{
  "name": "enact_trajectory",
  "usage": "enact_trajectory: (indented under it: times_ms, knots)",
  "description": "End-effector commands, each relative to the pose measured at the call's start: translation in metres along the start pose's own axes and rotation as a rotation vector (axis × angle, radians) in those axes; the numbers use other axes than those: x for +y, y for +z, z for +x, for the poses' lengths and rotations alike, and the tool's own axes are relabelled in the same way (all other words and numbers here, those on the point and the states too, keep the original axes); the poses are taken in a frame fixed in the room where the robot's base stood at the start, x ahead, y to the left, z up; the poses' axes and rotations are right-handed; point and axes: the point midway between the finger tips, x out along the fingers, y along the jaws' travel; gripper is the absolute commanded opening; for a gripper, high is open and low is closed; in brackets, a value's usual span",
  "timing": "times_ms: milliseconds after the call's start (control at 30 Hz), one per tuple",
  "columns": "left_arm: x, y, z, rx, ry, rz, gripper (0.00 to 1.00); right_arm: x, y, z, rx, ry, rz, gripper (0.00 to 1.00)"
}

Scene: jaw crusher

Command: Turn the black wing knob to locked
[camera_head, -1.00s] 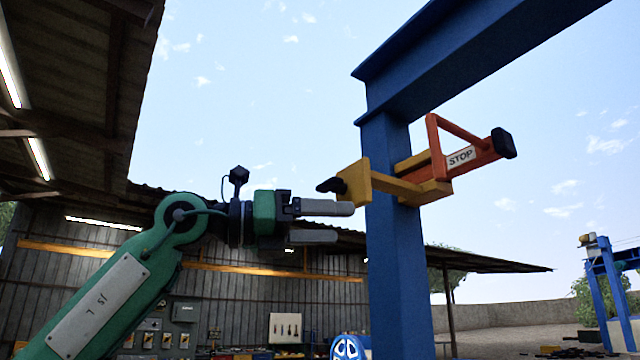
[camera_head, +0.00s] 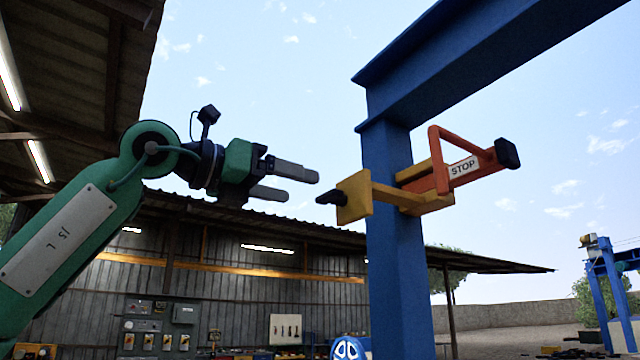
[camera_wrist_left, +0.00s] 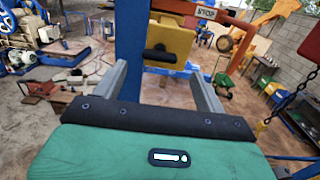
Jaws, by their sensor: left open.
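The black wing knob (camera_head: 330,197) sticks out to the left from a yellow plate (camera_head: 354,197) on the blue post. In the left wrist view the knob (camera_wrist_left: 160,55) shows as a dark bar lying roughly level across the yellow plate (camera_wrist_left: 168,36). My left gripper (camera_head: 294,183) is open and empty, to the left of the knob and apart from it. In the left wrist view its two fingers (camera_wrist_left: 160,85) stand wide on either side below the knob. My right gripper does not show.
A blue post (camera_head: 393,250) and beam (camera_head: 460,45) carry the yellow bracket. An orange arm with a STOP label (camera_head: 463,167) and a black end (camera_head: 507,153) sits right of the post. A shed with switch boxes (camera_head: 155,340) stands behind. Open air lies left of the knob.

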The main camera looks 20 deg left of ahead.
Motion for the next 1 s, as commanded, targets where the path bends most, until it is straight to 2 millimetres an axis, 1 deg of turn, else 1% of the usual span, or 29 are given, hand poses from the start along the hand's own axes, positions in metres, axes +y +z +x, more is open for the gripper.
enact_trajectory:
  times_ms: [33,100,200,300,500,733,767,900,967,1000]
  knots:
    - [0.000,0.003,0.012,0.004,-0.001,0.000,0.73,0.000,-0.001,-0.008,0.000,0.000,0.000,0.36]
    - [0.000,0.003,0.025,0.002,-0.001,0.000,0.73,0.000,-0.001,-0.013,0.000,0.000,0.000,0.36]
    - [0.000,0.003,0.042,0.002,-0.001,0.001,0.73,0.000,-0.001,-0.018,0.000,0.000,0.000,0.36]
    - [0.000,0.002,0.053,0.000,0.000,0.000,0.73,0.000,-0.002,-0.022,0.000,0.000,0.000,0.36]
    - [0.000,0.000,0.063,-0.001,-0.001,-0.001,0.73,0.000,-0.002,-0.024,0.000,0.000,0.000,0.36]
    - [0.000,0.000,0.064,-0.001,-0.001,-0.001,0.73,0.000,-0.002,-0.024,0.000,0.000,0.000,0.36]
    - [0.000,0.000,0.064,-0.001,-0.001,-0.001,0.69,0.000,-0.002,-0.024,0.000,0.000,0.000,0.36]
    - [0.000,0.000,0.063,-0.001,-0.001,-0.001,0.41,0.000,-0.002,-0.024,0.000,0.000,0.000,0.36]
    - [0.000,0.000,0.063,-0.001,-0.001,-0.001,0.30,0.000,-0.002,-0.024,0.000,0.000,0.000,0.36]
    - [0.000,0.000,0.063,-0.001,-0.001,-0.001,0.28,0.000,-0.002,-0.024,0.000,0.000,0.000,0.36]
